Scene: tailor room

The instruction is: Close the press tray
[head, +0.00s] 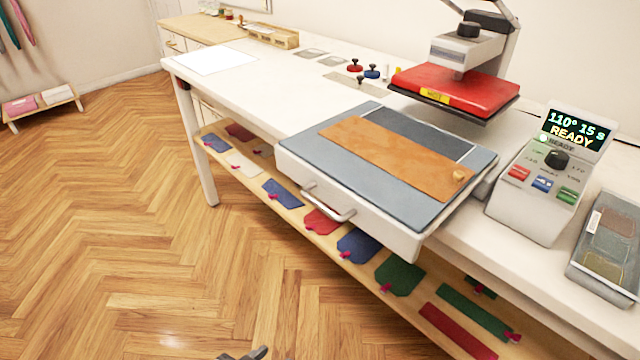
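The press tray (304,147) is pulled out past the front edge of the white table. It has a silver bar handle (328,205) on its front and a grey pad on top. A tan leather strip (391,155) with a small light round piece at its right end lies flat on the pad. The red heat press head (456,89) is raised behind the tray. A small grey tip, apparently my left gripper (245,354), shows at the bottom edge, well below and apart from the handle. Its opening is cut off. My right gripper is out of view.
A control box (535,189) reading "110° 15 s READY" and a sample tray (606,243) stand right of the press tray. A low shelf (262,180) with coloured tags runs under the table. The wooden floor in front is clear.

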